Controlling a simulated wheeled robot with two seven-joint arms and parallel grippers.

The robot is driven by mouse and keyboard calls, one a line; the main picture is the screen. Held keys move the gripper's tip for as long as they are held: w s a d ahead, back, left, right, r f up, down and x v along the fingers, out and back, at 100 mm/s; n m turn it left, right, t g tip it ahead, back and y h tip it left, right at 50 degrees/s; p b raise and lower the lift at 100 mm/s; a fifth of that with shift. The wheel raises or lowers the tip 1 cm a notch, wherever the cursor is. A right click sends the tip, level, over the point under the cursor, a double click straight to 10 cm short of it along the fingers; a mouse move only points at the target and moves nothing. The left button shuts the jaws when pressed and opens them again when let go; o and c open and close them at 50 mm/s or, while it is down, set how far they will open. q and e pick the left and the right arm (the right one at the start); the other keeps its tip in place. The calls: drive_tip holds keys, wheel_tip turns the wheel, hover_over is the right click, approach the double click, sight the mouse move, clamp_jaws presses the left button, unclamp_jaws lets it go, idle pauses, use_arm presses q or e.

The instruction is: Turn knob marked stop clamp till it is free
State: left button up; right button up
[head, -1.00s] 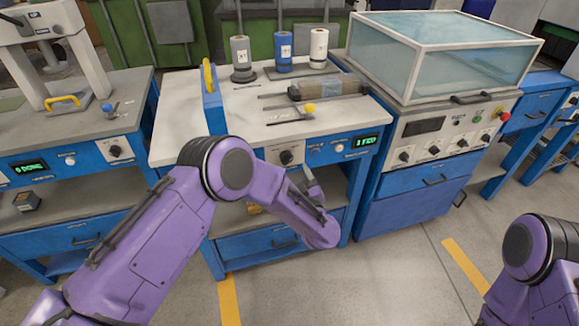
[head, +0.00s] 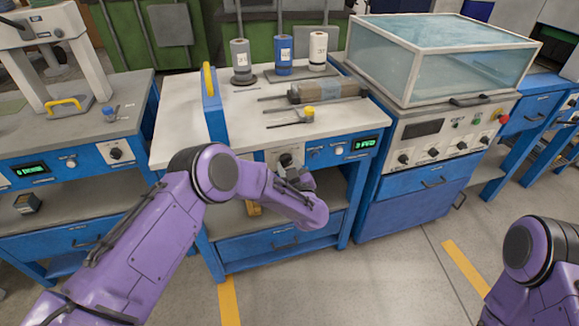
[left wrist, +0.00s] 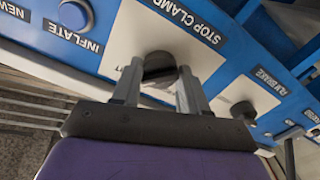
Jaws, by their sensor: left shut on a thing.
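The black stop clamp knob (left wrist: 159,64) is on a white panel under the label STOP CLAMP in the left wrist view. In the head view the knob (head: 286,160) shows on the middle bench's front. My left gripper (left wrist: 157,78) has one finger on each side of the knob and is shut on it. In the head view my left gripper (head: 292,173) is at the panel, partly hidden by my own forearm. The knob's pointer cannot be made out. My right gripper is out of view; only part of the right arm shows at lower right.
A second black knob (left wrist: 243,111), by the label FILM BRAKE, is close on the right. A blue button (left wrist: 75,14) by INFLATE is on the left. Floor in front is clear.

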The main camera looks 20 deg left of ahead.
use_arm(q)
drive_tip(key=n+b, duration=0.2)
drive_tip(key=n, duration=0.1)
drive_tip(key=shift+f+n, duration=0.1)
drive_tip(key=shift+n, duration=0.3)
drive_tip(key=n+b, duration=0.3)
drive_tip(key=n, duration=0.2)
drive_tip(key=shift+w, duration=0.1)
drive_tip(key=n+b, duration=0.3)
drive_tip(key=n, duration=0.2)
drive_tip(key=shift+n+b, duration=0.4)
drive_tip(key=shift+r+n+b, duration=0.25)
drive_tip(key=shift+n+b, duration=0.85)
drive_tip(key=shift+n, duration=0.5)
drive_tip(key=o, duration=1.1)
drive_tip(key=shift+c, duration=0.2)
